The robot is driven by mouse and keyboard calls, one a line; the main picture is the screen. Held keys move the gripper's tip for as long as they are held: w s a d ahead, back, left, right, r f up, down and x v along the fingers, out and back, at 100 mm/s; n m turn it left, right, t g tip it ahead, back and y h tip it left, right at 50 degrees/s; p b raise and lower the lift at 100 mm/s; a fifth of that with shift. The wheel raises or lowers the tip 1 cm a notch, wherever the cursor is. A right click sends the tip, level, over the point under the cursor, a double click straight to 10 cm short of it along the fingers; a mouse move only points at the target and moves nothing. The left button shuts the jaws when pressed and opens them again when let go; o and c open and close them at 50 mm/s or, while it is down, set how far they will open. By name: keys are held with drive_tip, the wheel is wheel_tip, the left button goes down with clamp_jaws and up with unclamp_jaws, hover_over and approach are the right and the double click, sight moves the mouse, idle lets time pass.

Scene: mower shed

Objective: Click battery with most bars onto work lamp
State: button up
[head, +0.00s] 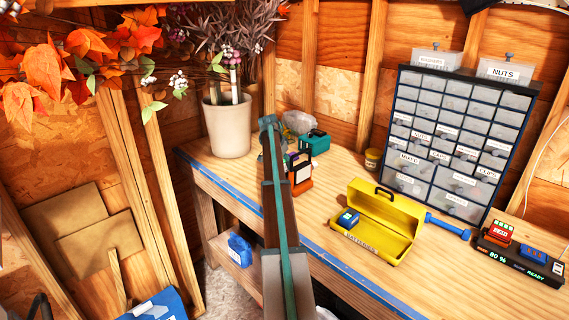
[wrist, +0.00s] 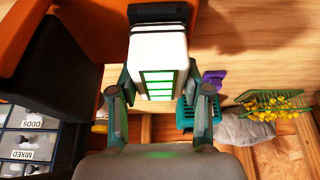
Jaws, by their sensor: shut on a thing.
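My gripper (wrist: 159,88) is shut on a white battery (wrist: 158,50) with a dark end and several lit green bars. The battery sits between both fingers in the wrist view. The orange and black work lamp (head: 300,186) stands on the bench, partly hidden behind my arm in the head view. What looks like its orange and black body (wrist: 50,60) fills the upper left of the wrist view, close beside the battery. I cannot tell whether they touch. A blue battery (head: 348,218) lies in the yellow toolbox (head: 388,238). Red (head: 499,231) and blue (head: 534,254) batteries sit on the charger (head: 495,255).
A teal object (head: 314,142) and a grey lump (head: 298,122) lie behind the lamp. A plant pot (head: 228,125) stands left. A drawer cabinet (head: 402,68), a jar (head: 373,159) and a blue tool (head: 447,226) are right. Bare bench lies in front of the toolbox.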

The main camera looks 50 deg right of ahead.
drive_tip(key=shift+f, duration=0.3)
drive_tip(key=o, duration=1.4)
drive_tip(key=shift+c, duration=0.2)
drive_tip(key=shift+r, duration=0.1)
